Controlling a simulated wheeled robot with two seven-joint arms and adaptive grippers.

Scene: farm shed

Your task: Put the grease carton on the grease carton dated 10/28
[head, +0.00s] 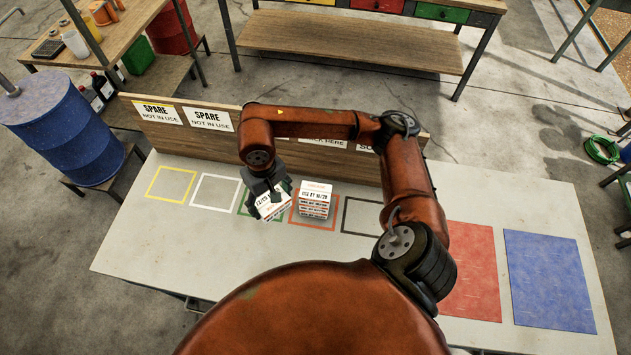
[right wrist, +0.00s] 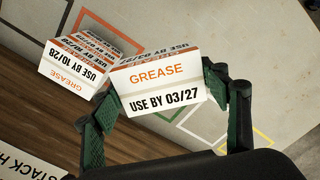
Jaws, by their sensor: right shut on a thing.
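My right gripper (head: 264,188) is shut on a white grease carton (head: 273,207), over the green-outlined square. In the right wrist view this held carton (right wrist: 157,84) reads "GREASE, USE BY 03/27" and sits between the two green finger pads. Just right of it in the head view, a stack of white cartons with a top one dated 10/28 (head: 314,193) stands in the orange-red square. The 10/28 carton (right wrist: 78,62) also shows in the right wrist view, partly hidden behind the held one. I cannot tell if the two touch. My left gripper is not in view.
A wooden board (head: 350,164) with paper signs runs along the table's back edge, close behind the stack. Yellow (head: 171,184), white (head: 215,190) and dark (head: 362,216) outlined squares are empty. Red (head: 473,275) and blue (head: 548,280) mats lie bare at right.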

